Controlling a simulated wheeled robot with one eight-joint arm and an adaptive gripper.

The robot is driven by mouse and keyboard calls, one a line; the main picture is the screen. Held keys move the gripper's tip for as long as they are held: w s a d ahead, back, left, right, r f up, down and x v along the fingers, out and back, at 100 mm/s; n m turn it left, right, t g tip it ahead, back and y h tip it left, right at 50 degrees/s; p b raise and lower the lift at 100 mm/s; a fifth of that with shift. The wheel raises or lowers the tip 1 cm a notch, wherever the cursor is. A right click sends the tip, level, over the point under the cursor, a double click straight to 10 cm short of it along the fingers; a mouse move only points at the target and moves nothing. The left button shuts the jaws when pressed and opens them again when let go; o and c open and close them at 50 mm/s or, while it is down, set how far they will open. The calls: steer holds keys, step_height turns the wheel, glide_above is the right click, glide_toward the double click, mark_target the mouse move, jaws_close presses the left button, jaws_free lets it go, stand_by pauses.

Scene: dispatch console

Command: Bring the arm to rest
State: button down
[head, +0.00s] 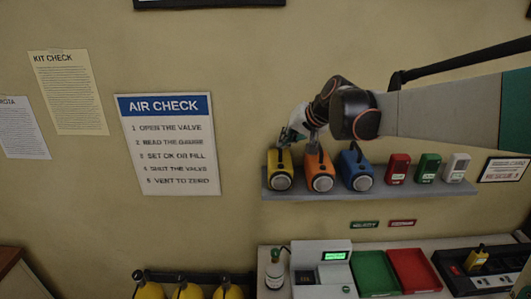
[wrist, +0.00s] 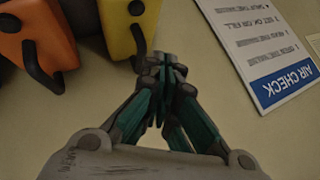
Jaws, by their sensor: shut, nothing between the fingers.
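My gripper (head: 287,136) is at the wall shelf in the head view, just above the yellow lamp (head: 280,171) at the shelf's left end. In the wrist view my gripper (wrist: 165,62) is shut with its fingertips together and nothing between them. The yellow lamp (wrist: 128,22) is close beside the fingertips there; I cannot tell whether they touch. The orange lamp (wrist: 38,38) is farther left in that view. My arm reaches in from the right, in front of the wall.
The shelf (head: 370,191) also holds a blue lamp (head: 356,168) and small red, green and white boxes. Below is a console with a gauge unit (head: 322,266), a green tray (head: 374,272) and a red tray (head: 413,270).

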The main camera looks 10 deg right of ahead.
steer(key=s+f+n+h+b, duration=0.2)
steer(key=s+f+b, duration=1.3)
steer(key=f, duration=0.4)
steer(key=s+f+n+g+h+b, duration=0.1)
steer(key=s+f+n+b, duration=0.1)
steer(key=s+f+b, duration=1.2)
steer(key=s+a+f, duration=0.1)
steer(key=s+f, duration=0.2)
steer(key=f, duration=0.2)
steer(key=shift+s+h+b, duration=0.35)
steer(key=shift+h+b, duration=0.05)
